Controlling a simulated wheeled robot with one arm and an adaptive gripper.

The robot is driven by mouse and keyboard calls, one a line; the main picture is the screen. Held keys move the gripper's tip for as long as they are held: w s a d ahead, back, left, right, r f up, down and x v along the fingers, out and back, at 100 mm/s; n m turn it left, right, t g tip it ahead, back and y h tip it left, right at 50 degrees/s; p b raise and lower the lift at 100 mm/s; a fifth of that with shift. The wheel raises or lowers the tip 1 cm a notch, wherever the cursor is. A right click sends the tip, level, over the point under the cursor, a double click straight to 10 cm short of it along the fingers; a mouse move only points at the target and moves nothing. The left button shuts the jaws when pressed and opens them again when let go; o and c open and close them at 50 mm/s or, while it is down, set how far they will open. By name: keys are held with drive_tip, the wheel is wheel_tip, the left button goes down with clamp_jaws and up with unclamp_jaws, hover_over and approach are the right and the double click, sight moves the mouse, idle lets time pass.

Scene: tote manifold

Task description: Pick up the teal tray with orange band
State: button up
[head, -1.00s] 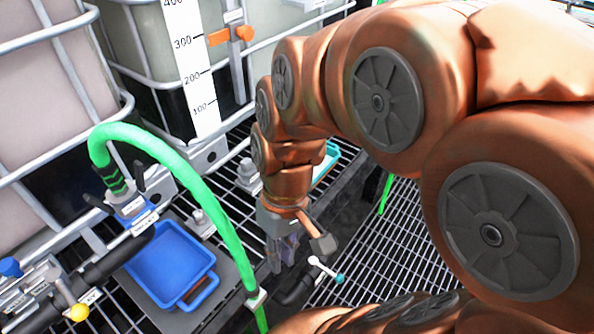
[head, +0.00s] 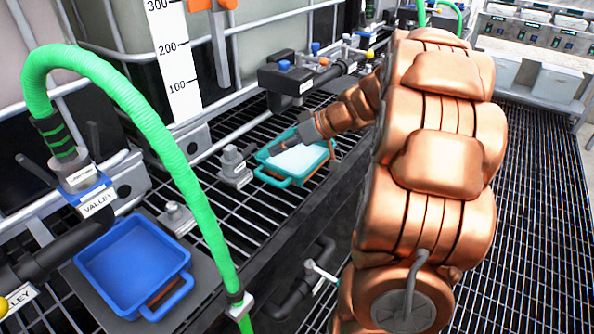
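My gripper (head: 287,157) is at the end of the copper arm, low over the tray's far side. Its dark fingers reach over or into the tray. I cannot tell whether they touch it, or whether they are open or shut.
A blue tray (head: 135,262) with an orange band stands at the front left. A green hose (head: 150,120) arches beside it. A grey valve fitting (head: 235,166) stands just left of the teal tray. A black manifold with a blue knob (head: 288,80) is behind. The grated floor at right is clear.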

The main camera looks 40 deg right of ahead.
sight(306, 164)
drive_tip(key=d+f, duration=0.1)
drive_tip(key=d, duration=0.2)
drive_tip(key=w+d+f+t+b, duration=0.1)
drive_tip(key=d, duration=0.2)
drive_tip(key=d+f+t+h+b, duration=0.1)
drive_tip(key=d, duration=0.2)
drive_tip(key=shift+w+d, duration=0.1)
drive_tip(key=shift+w, duration=0.2)
drive_tip(key=d+t, duration=0.1)
drive_tip(key=d, duration=0.2)
drive_tip(key=d+f+t+h+b, duration=0.1)
drive_tip(key=d, duration=0.3)
drive_tip(key=d+h+b, duration=0.1)
drive_tip(key=d, duration=0.2)
drive_tip(key=shift+s+d+f+t, duration=0.15)
drive_tip(key=shift+s+f+t, duration=0.1)
drive_tip(key=shift+t, duration=0.15)
drive_tip(key=shift+x, duration=3.95)
clamp_jaws()
drive_tip(key=shift+r, duration=0.1)
